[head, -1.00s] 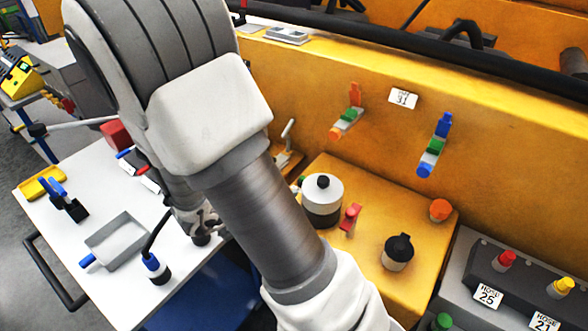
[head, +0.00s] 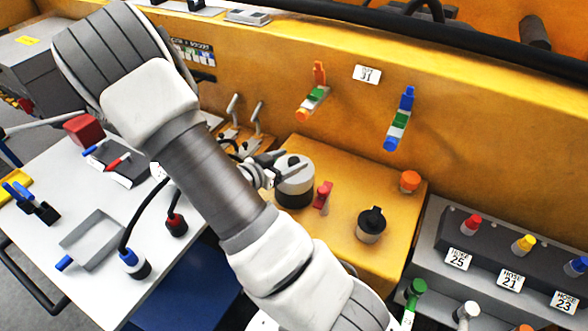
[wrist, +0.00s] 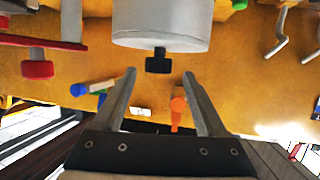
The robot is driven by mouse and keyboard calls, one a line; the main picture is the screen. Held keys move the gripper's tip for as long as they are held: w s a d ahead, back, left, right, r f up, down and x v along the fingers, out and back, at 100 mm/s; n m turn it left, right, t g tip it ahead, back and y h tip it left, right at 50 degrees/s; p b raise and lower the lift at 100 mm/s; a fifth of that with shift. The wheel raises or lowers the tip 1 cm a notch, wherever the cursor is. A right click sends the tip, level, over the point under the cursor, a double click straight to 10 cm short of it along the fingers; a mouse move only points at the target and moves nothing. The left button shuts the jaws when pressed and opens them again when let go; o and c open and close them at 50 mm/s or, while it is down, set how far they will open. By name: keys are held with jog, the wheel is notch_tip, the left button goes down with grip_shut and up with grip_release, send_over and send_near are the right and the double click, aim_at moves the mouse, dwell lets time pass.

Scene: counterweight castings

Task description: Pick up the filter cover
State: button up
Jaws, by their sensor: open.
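The white round cover with a black knob, which looks like the filter cover (head: 296,183), sits on a dark base on the yellow block. In the wrist view the white cover (wrist: 162,22) fills the top middle, its black knob (wrist: 158,62) pointing toward my gripper. My gripper (wrist: 160,73) is open and empty, one finger to each side of the knob's line. The knob appears just beyond the fingertips; contact is not visible. In the head view my gripper (head: 274,163) is at the cover's left side near its top, partly hidden by my arm.
A red handle (head: 323,196) stands close to the cover's right. A black-topped canister (head: 371,225) and an orange cap (head: 410,181) are farther right on the yellow block (head: 345,170). Metal levers (head: 255,118) stand behind left. A white table (head: 105,195) holds tools at left.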

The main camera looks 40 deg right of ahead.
aim_at(298, 159)
jog(key=shift+f+p+x, duration=0.2)
jog(key=shift+x, duration=1.15)
jog(key=shift+f+p+x, duration=0.2)
jog(key=shift+x, duration=1.15)
jog(key=shift+s+a, duration=0.1)
grip_shut()
